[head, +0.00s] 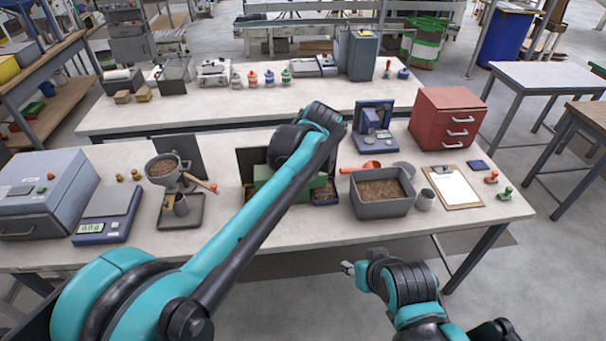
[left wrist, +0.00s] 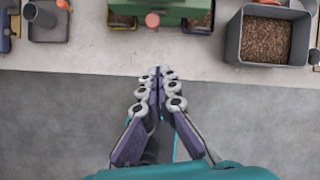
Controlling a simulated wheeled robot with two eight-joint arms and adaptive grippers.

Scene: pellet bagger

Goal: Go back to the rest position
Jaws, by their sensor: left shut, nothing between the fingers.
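My left gripper (left wrist: 157,72) shows in the left wrist view with its fingertips together and nothing between them. Its tips point toward the front edge of the workbench (left wrist: 90,62), over grey floor in that picture. In the head view my left arm reaches up across the bench from the lower left, and its gripper is hidden. My right arm is folded low in front of the bench at the lower right. A small part of my right gripper (head: 347,267) seems to show there, too small to tell its state.
The bench holds a green machine (left wrist: 160,10), a grey bin of pellets (head: 382,207), a scale (head: 108,212), a funnel stand (head: 165,172), a grey box (head: 45,190), a red drawer cabinet (head: 449,118) and a clipboard (head: 455,186). Open floor lies before the bench.

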